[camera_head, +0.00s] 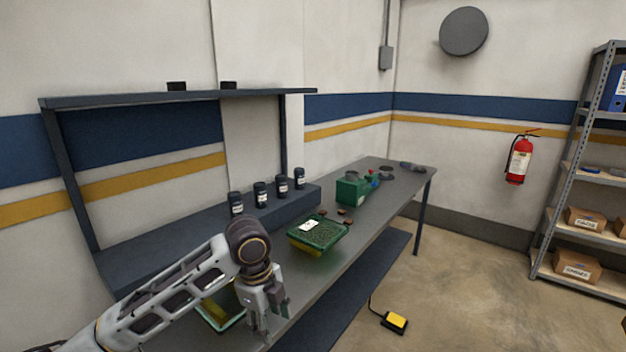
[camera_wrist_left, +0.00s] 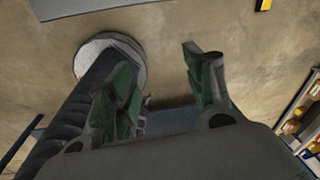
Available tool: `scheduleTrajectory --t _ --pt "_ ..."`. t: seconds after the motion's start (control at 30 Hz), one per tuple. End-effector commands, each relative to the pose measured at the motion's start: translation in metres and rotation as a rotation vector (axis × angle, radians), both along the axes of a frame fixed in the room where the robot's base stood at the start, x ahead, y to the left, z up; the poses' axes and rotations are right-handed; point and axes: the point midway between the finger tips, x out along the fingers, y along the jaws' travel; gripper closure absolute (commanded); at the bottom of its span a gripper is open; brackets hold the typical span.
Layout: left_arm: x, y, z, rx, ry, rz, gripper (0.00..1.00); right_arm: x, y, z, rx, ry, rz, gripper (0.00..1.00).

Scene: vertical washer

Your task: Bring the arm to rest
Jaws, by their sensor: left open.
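My left arm comes in from the left in the head view, and its gripper (camera_head: 262,318) hangs pointing down near the front edge of the grey workbench (camera_head: 285,268). In the left wrist view the two fingers with green pads (camera_wrist_left: 162,90) stand apart with nothing between them, so the gripper is open and empty. Below it the wrist view shows the concrete floor (camera_wrist_left: 220,25). My right gripper is in neither view.
A green tray (camera_head: 318,234) lies mid-bench, and another tray (camera_head: 222,318) is partly hidden behind my left arm. Several dark jars (camera_head: 260,194) stand on the raised ledge. A green box (camera_head: 352,188) sits farther back. A yellow pedal (camera_head: 395,322) lies on the open floor.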

Motion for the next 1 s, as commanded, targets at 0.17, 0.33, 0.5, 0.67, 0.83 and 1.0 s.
scheduleTrajectory --t 0.17,0.33,0.5,0.67,0.83,1.0 --pt "-0.01 -0.014 -0.019 -0.051 -0.004 0.07 0.48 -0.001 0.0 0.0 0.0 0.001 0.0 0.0" --pt "-0.018 -0.024 -0.034 -0.096 -0.008 0.147 0.48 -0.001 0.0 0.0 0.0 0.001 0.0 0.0" --pt "-0.026 -0.032 -0.047 -0.144 -0.009 0.232 0.48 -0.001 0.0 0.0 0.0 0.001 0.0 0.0" --pt "-0.034 -0.038 -0.059 -0.187 -0.006 0.319 0.48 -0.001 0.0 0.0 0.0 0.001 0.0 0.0" --pt "-0.041 -0.041 -0.07 -0.231 -0.001 0.418 0.48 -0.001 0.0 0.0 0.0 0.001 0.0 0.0" --pt "-0.048 -0.041 -0.081 -0.272 0.005 0.524 0.48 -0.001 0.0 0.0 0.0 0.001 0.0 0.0"
